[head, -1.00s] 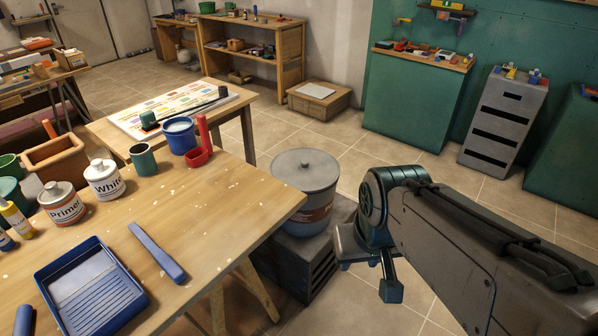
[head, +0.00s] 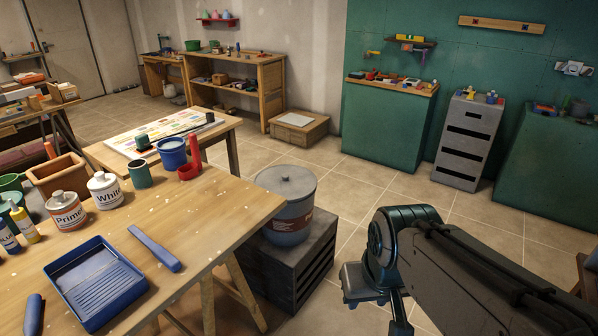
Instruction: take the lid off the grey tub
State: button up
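The grey tub (head: 287,220) stands upright on a dark slatted crate beside the right edge of the wooden table. Its grey lid (head: 286,181), with a small knob in the middle, sits on top of the tub. A reddish-brown label shows on the tub's right side. My gripper (head: 398,318) is at the bottom of the head view, to the right of the crate and apart from the tub. My arm's own links cover part of it and the frame's lower edge cuts it off, so its opening does not show.
The wooden table (head: 215,210) holds a blue paint tray (head: 95,282), a blue-handled tool (head: 154,248), paint tins and a red holder. The dark crate (head: 290,262) bears the tub. Tiled floor is clear behind and right of the tub, before the green cabinets (head: 385,130).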

aim_at(293, 182)
jog(key=z, duration=0.9)
jog(key=i, duration=2.4)
jog(key=u, duration=1.35)
jog(key=i, duration=0.65)
jog(key=u, duration=0.7)
